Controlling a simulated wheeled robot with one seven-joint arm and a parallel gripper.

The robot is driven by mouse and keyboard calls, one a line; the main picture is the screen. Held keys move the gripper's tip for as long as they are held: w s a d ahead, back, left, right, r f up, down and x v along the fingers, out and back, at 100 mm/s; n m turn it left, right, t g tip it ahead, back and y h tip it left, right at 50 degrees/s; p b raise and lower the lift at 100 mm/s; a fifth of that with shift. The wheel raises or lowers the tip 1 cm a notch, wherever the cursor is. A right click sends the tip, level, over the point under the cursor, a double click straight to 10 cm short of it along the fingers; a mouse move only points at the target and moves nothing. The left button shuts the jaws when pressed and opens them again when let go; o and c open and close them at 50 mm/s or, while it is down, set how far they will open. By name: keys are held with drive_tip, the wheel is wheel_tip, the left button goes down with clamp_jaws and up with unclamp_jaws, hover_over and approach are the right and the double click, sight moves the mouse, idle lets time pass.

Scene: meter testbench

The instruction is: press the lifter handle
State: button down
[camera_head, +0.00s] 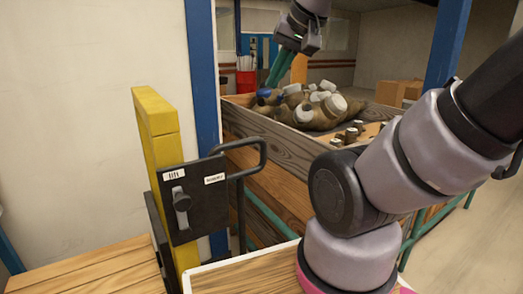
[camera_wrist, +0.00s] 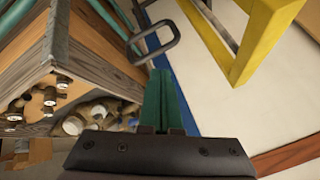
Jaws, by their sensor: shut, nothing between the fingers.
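The lifter has a yellow post (camera_head: 156,130) with a black plate (camera_head: 205,212) that carries two white labels and a small grey lever (camera_head: 181,205). A black loop handle (camera_head: 262,150) sticks out to the right of the plate. The loop also shows in the wrist view (camera_wrist: 174,38), top centre, just beyond my fingertips. My gripper (camera_head: 278,70) is up and behind the handle, over the wooden bin, with its green fingers pointing down. In the wrist view its fingers (camera_wrist: 158,76) are together and empty. I see a gap between fingers and handle in the head view.
A wooden bin (camera_head: 290,185) holding several brass meters (camera_head: 310,108) stands behind and right of the handle. Blue posts (camera_head: 203,70) rise behind the lifter and at the right. A wooden surface (camera_head: 95,270) lies at lower left. Boxes (camera_head: 398,92) stand farther back.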

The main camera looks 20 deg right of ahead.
drive_tip(key=w+d+f+n+g+h, duration=0.1)
drive_tip(key=w+n+g, duration=0.15)
drive_tip(key=w, duration=0.75)
drive_tip(key=w+f+n+g+h, duration=0.1)
drive_tip(key=w+f+n+g, duration=0.15)
drive_tip(key=w, duration=0.75)
drive_tip(key=w+d+f+n+g, duration=0.1)
drive_tip(key=w+f+n+g, duration=0.1)
drive_tip(key=w+f, duration=0.5)
drive_tip(key=w+d+f+n+g+h, duration=0.1)
drive_tip(key=w+f+g, duration=0.1)
drive_tip(key=w+f, duration=0.6)
wheel_tip(320, 180, down, 2)
drive_tip(key=shift+w+d+f+n+g, duration=0.1)
drive_tip(key=shift+w+d+n+g, duration=0.2)
drive_tip(key=shift+n+g, duration=0.1)
